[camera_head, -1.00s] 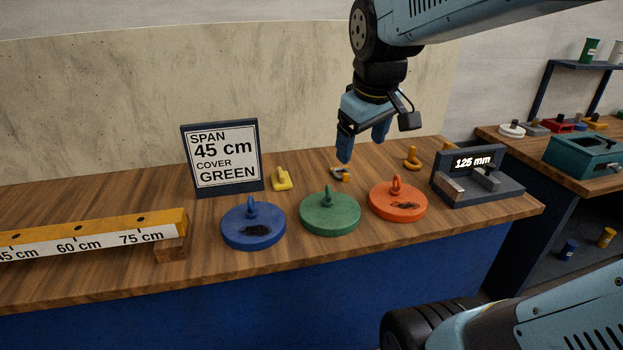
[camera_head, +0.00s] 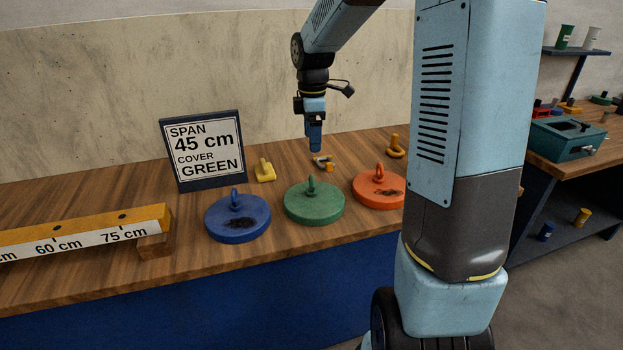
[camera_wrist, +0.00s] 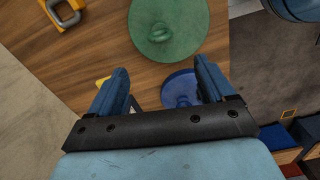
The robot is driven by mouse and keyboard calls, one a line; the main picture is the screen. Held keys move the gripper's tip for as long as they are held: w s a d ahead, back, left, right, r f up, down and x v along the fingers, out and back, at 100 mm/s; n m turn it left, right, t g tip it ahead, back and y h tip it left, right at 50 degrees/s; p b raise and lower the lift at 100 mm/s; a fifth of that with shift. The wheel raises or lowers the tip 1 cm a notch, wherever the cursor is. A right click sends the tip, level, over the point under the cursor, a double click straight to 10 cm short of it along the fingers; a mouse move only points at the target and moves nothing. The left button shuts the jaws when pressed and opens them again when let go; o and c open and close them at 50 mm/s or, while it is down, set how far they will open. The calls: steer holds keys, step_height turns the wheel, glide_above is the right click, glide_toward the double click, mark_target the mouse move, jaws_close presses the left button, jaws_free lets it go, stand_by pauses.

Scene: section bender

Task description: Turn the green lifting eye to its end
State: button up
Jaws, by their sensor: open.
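The green disc cover (camera_head: 314,204) lies on the wooden bench between the blue and orange ones. Its green lifting eye (camera_head: 311,186) stands upright on top. In the wrist view the green cover (camera_wrist: 168,26) is at the top centre, with its eye (camera_wrist: 159,33) near the middle of the disc. My gripper (camera_head: 315,148) points down above the bench, behind and above the green cover, touching nothing. In the wrist view its two blue fingers (camera_wrist: 163,90) are spread apart and empty, with part of the blue cover showing between them.
A blue cover (camera_head: 238,221) lies left and an orange cover (camera_head: 379,191) right. A sign (camera_head: 203,150) reads span 45 cm, cover green. A yellow beam (camera_head: 85,231) lies at left. A shackle (camera_head: 322,161) lies behind the green cover. My arm hides the bench's right end.

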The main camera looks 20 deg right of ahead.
mark_target(312, 174)
step_height(312, 174, down, 14)
steer(key=shift+r, duration=0.1)
stand_by(0.5)
steer(key=shift+c, duration=0.3)
steer(key=c, duration=1)
steer(key=shift+w, duration=0.1)
